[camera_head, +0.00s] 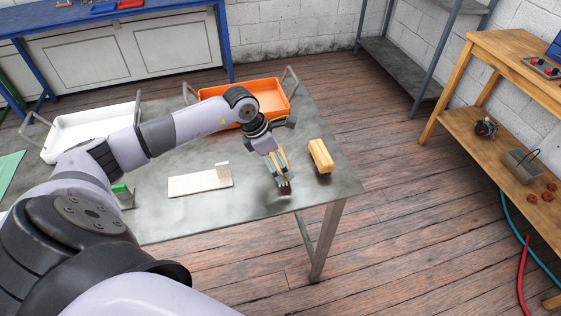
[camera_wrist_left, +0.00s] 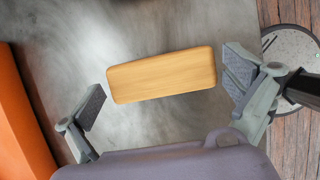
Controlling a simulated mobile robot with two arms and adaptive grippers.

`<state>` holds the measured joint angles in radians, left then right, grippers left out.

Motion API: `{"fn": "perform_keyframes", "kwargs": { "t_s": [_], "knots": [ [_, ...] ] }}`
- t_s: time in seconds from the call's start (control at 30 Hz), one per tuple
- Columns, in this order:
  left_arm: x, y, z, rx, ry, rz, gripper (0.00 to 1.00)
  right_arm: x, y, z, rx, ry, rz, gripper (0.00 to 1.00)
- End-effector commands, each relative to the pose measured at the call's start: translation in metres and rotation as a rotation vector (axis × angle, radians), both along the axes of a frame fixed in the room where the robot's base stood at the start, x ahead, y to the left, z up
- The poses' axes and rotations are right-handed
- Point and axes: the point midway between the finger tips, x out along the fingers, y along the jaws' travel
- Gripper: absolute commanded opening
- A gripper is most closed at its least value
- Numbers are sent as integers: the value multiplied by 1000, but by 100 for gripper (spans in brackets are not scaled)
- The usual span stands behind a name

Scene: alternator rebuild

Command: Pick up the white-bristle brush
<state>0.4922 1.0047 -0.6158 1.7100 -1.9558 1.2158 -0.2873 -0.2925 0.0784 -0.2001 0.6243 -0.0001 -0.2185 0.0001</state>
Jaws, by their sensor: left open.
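A light wooden block-shaped piece (camera_head: 320,156) lies on the grey metal table near its right edge; it looks like the brush's wooden back, but I cannot make out white bristles. My left gripper (camera_head: 284,184) is low over the table, just left of it in the head view, pointing down. In the left wrist view the wooden piece (camera_wrist_left: 162,75) lies lengthwise between the spread fingers of my left gripper (camera_wrist_left: 165,88), with gaps at both ends. The gripper is open and empty. My right gripper is not in view.
An orange tray (camera_head: 285,108) stands behind my left arm, and a white tray (camera_head: 62,150) at the left. A pale flat board (camera_head: 200,182) lies left of the gripper. A bare strip of grey table (camera_head: 345,182) runs along the right edge. A wooden bench (camera_head: 500,75) stands farther right.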

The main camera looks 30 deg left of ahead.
Motion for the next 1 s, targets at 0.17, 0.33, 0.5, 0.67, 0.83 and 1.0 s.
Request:
{"fn": "perform_keyframes", "kwargs": {
  "t_s": [0.17, 0.33, 0.5, 0.67, 0.83, 1.0],
  "knots": [
    [4, -3, -11, 0, -1, 1, 100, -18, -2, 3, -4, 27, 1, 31],
    [4, -3, -12, 0, -1, 0, 100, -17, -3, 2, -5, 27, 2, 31],
    [4, -3, -12, 1, -1, 0, 91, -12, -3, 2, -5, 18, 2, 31],
    [4, -3, -12, 0, -1, 0, 80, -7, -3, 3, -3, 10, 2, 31],
    [4, -3, -12, 0, -1, 0, 69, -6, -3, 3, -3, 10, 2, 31],
    [4, -3, -11, 0, -3, 1, 60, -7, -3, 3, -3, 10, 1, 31]
  ]
}}
